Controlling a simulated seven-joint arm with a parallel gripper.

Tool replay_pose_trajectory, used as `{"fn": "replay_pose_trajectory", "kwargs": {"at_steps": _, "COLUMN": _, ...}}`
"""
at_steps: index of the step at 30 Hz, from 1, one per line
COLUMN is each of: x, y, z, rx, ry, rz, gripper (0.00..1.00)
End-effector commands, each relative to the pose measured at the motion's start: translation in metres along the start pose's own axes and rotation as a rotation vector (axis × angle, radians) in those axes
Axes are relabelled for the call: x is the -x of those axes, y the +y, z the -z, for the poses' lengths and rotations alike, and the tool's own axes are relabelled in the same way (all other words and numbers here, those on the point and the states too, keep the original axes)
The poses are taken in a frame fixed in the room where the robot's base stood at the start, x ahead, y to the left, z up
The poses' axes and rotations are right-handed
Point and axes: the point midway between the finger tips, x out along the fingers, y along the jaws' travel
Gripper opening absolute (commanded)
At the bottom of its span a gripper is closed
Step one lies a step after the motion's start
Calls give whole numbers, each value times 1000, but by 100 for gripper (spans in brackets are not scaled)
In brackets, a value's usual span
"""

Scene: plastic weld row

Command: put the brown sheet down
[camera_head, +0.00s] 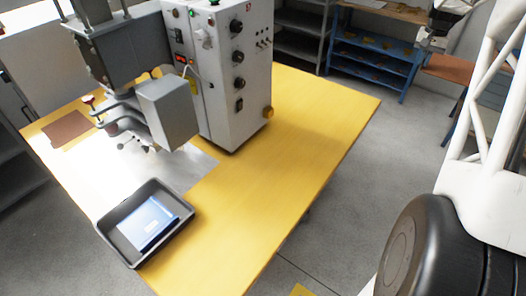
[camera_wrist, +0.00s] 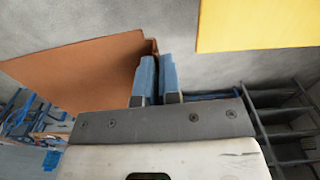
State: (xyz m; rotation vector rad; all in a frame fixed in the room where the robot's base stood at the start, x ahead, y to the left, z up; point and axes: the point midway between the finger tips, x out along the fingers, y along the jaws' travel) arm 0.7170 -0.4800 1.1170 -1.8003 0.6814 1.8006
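My gripper (camera_head: 430,46) is at the upper right of the head view, out over the floor and apart from the yellow table. In the wrist view its two blue fingers (camera_wrist: 158,66) are close together on the edge of a brown sheet (camera_wrist: 85,70). The sheet sticks out to the left of the fingers there. In the head view the held brown sheet (camera_head: 452,69) hangs in the air, roughly flat, to the right of the gripper. A second brown sheet (camera_head: 68,130) lies flat at the left end of the yellow table.
The yellow table (camera_head: 290,140) holds a grey welding machine (camera_head: 235,75), a metal plate (camera_head: 195,172) and a black tray (camera_head: 120,238) with a blue-and-white item. The table's right part is clear. Blue shelving (camera_head: 372,52) stands behind, near my gripper.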

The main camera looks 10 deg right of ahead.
Motion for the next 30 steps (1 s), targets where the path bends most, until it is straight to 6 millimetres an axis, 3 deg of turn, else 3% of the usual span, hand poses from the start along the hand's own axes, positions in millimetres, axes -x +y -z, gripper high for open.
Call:
{"fn": "replay_pose_trajectory", "kwargs": {"at_steps": 6, "x": -20, "y": 23, "z": 1, "rx": 7, "ry": -1, "rz": 0, "gripper": 0}}
{"fn": "replay_pose_trajectory", "kwargs": {"at_steps": 11, "x": -40, "y": 24, "z": -6, "rx": 13, "ry": -2, "rz": -1, "gripper": 0}}
{"fn": "replay_pose_trajectory", "kwargs": {"at_steps": 23, "x": -70, "y": -20, "z": -34, "rx": 14, "ry": -2, "rz": -2, "gripper": 0}}
{"fn": "replay_pose_trajectory", "kwargs": {"at_steps": 30, "x": -91, "y": -68, "z": -65, "rx": 12, "ry": -2, "rz": -2, "gripper": 0}}
